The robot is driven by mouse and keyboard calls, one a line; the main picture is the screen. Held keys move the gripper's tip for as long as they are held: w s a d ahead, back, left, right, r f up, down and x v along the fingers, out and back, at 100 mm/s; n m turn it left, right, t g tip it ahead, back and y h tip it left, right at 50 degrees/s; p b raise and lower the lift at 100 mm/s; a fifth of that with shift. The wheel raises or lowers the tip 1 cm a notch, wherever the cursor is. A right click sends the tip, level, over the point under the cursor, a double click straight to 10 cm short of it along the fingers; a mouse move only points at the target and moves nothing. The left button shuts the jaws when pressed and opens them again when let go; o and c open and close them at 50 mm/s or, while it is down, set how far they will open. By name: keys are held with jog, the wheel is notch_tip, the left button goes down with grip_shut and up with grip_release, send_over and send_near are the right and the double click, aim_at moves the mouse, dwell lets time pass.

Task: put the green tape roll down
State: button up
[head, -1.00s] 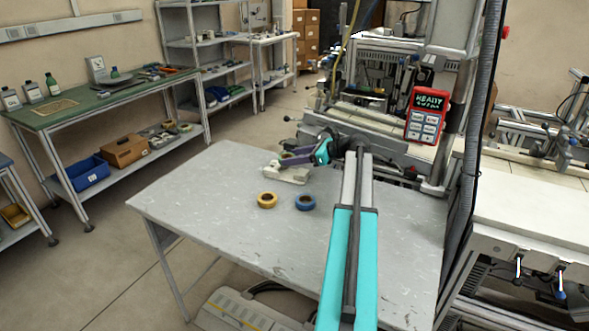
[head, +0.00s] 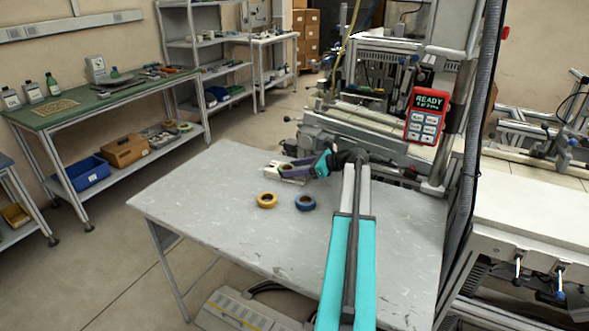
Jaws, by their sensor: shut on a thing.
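The roll is too small and too covered by the fingers to make out clearly. A white holder or block (head: 287,176) lies on the table right at the fingertips. I cannot tell whether the roll touches it.
A yellow tape roll (head: 267,205) and a blue tape roll (head: 305,207) lie flat on the table, nearer than my gripper. The table's left part is bare. A machine with a red handheld panel (head: 428,115) stands behind the table.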

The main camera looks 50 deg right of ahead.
jog(key=shift+f, duration=0.3)
jog(key=o, duration=1)
jog(key=shift+o, duration=0.2)
jog(key=shift+r, duration=0.1)
jog(key=shift+r, duration=0.2)
jog(key=b+v, duration=0.1)
jog(key=v, duration=1.1)
jog(key=shift+w, duration=0.1)
